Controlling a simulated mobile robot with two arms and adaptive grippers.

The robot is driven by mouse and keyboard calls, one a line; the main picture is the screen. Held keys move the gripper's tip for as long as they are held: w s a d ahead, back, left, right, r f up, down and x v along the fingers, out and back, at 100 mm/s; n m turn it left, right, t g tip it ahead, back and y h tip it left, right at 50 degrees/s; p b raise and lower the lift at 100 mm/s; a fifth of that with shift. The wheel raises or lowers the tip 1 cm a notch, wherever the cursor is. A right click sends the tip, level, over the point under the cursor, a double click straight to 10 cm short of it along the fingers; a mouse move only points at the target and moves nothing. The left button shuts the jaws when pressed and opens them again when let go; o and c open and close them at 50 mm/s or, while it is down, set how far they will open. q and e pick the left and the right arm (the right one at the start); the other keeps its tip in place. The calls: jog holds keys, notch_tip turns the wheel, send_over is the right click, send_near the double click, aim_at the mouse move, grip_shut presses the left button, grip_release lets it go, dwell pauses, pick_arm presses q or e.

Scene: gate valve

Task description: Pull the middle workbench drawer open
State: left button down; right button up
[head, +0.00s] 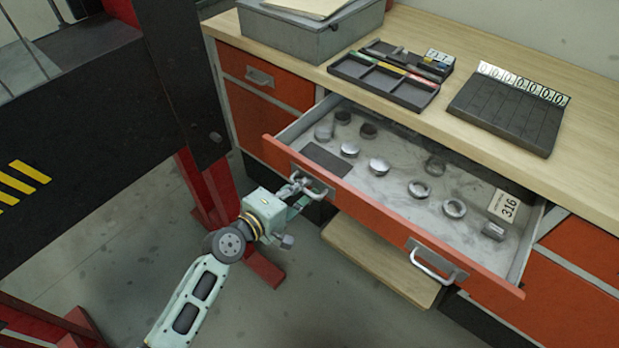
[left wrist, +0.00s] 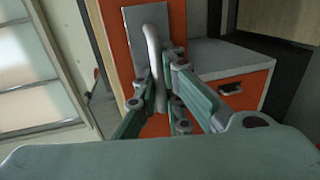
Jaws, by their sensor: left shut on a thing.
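The middle drawer (head: 395,235) of the workbench has an orange front and stands pulled out, its grey inside showing. It holds several round metal parts and a white card marked 316 (head: 507,206). Its front has two metal handles, a left one and a right one (head: 437,266). My left gripper (head: 303,187) is at the left handle (head: 322,190). In the left wrist view my fingers (left wrist: 168,95) are shut around the bar of that handle (left wrist: 152,50), against the orange front. My right gripper is not in view.
The wooden benchtop (head: 455,125) carries a grey box (head: 310,28), a dark compartment tray (head: 385,78) and a dark slotted board (head: 508,110). A low wooden board (head: 375,262) sticks out below the drawer. A black and red frame (head: 100,140) stands at the left. Grey floor lies in front.

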pick_arm(q)
jog(key=v, duration=0.2)
jog(key=f+v, duration=0.1)
jog(key=v, duration=0.2)
jog(key=shift+s+a, duration=0.1)
jog(key=shift+s, duration=0.1)
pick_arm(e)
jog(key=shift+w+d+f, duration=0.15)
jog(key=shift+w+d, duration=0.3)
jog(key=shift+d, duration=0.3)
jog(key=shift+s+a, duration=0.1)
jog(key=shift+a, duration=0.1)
pick_arm(q)
jog(key=c, duration=2.1)
grip_release()
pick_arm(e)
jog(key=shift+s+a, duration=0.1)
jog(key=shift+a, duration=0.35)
pick_arm(q)
jog(key=v, duration=1.2)
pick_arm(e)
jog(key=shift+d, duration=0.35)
